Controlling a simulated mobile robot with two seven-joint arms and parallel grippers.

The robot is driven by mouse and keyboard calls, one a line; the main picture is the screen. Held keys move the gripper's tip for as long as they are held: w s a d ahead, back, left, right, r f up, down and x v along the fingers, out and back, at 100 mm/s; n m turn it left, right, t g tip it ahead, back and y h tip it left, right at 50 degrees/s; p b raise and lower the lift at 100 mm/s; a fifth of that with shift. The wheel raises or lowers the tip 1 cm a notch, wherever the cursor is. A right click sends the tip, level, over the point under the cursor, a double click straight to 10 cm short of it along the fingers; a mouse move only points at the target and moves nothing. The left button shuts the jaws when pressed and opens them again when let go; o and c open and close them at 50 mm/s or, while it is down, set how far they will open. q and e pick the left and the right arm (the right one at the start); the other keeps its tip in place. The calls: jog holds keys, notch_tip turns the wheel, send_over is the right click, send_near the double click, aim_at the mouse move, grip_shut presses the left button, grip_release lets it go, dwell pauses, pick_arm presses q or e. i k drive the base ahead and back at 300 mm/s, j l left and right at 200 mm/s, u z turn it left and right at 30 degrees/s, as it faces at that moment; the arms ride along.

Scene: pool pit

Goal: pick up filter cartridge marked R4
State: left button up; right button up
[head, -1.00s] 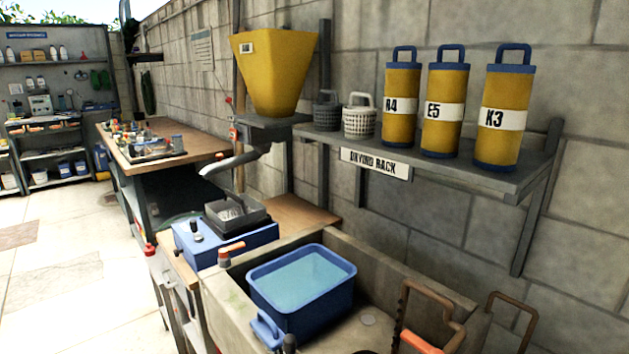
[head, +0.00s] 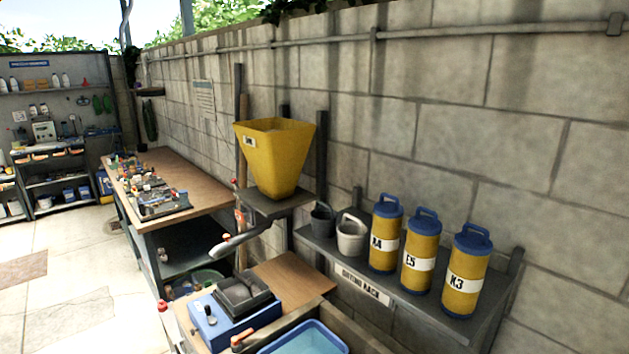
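The filter cartridge marked R4 (head: 385,236) stands upright on the drying rack shelf (head: 410,297). It is a yellow cylinder with a blue base, a blue top with a loop handle, and a white label. It is the leftmost of three alike cartridges. The E5 cartridge (head: 420,252) stands close on its right, and the K3 cartridge (head: 466,272) stands farther right. Neither of my grippers shows in the head view.
A yellow hopper (head: 272,160) is mounted farther left. Below are a blue scale-like device (head: 232,318) and a blue water tub (head: 305,340) in a basin. A stone wall rises behind the rack.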

aim_at(387, 219)
jog(key=i+j+z, duration=0.3)
jog(key=i+j, duration=0.25)
jog(key=i, duration=0.35)
jog(key=i+j+z, duration=0.3)
jog(key=i+j, duration=0.5)
jog(key=i, duration=0.1)
